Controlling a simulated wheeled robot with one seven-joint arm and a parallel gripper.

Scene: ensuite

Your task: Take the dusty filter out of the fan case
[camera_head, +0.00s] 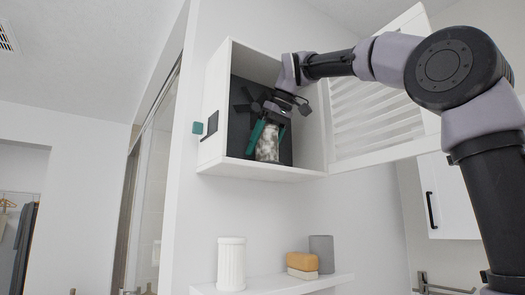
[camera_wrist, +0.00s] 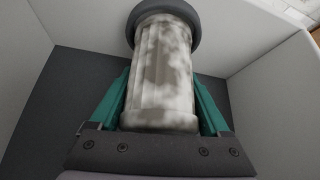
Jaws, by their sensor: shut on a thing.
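The dusty filter (camera_head: 268,142) is a short whitish cylinder with grey blotches. It stands inside the open white fan case (camera_head: 214,146) on the wall, in front of a dark back panel. My gripper (camera_head: 268,135) reaches into the case from above right, with its green fingers on either side of the filter. In the wrist view, the filter (camera_wrist: 163,75) lies between both green fingers (camera_wrist: 163,100), and a dark round ring sits around its far end. My gripper is shut on the filter. Whether the filter is still seated cannot be told.
The louvred door (camera_head: 375,115) of the case stands open to the right, beneath my arm. A shelf (camera_head: 275,285) below holds a white fluted cylinder (camera_head: 231,262), orange and cream blocks (camera_head: 302,263) and a grey cylinder (camera_head: 322,252).

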